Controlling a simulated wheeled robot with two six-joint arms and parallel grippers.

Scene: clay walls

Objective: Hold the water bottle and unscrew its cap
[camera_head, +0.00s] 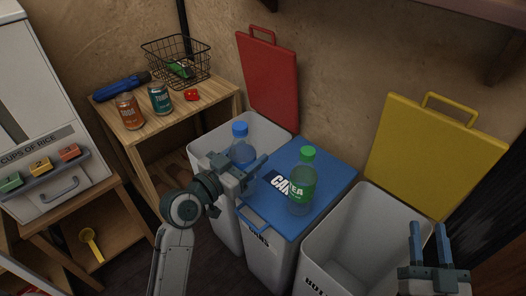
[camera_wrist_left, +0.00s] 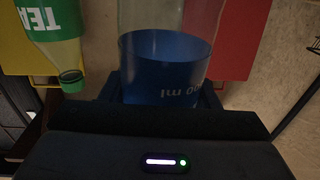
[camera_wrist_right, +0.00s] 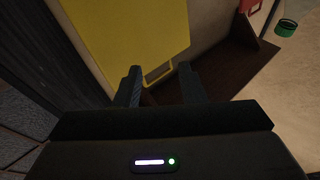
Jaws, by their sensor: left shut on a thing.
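The water bottle (camera_head: 243,153) has a blue cap (camera_head: 240,129) and a blue label. My left gripper (camera_head: 252,172) is shut around its label, and its fingers hide the lower part in the head view. The left wrist view shows the clear bottle with its blue label (camera_wrist_left: 165,68) between the fingers. The cap is on the bottle and stands above the gripper. I cannot tell whether the bottle rests on anything. My right gripper (camera_head: 430,243) is open and empty at the lower right, far from the bottle; its two fingers are apart in the right wrist view (camera_wrist_right: 162,88).
A green-capped tea bottle (camera_head: 302,182) stands on the blue bin lid (camera_head: 325,172), just right of the water bottle. Bins with raised red (camera_head: 268,82) and yellow (camera_head: 435,150) lids flank it. A wooden table (camera_head: 205,112) with cans and a wire basket (camera_head: 178,62) is behind left.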

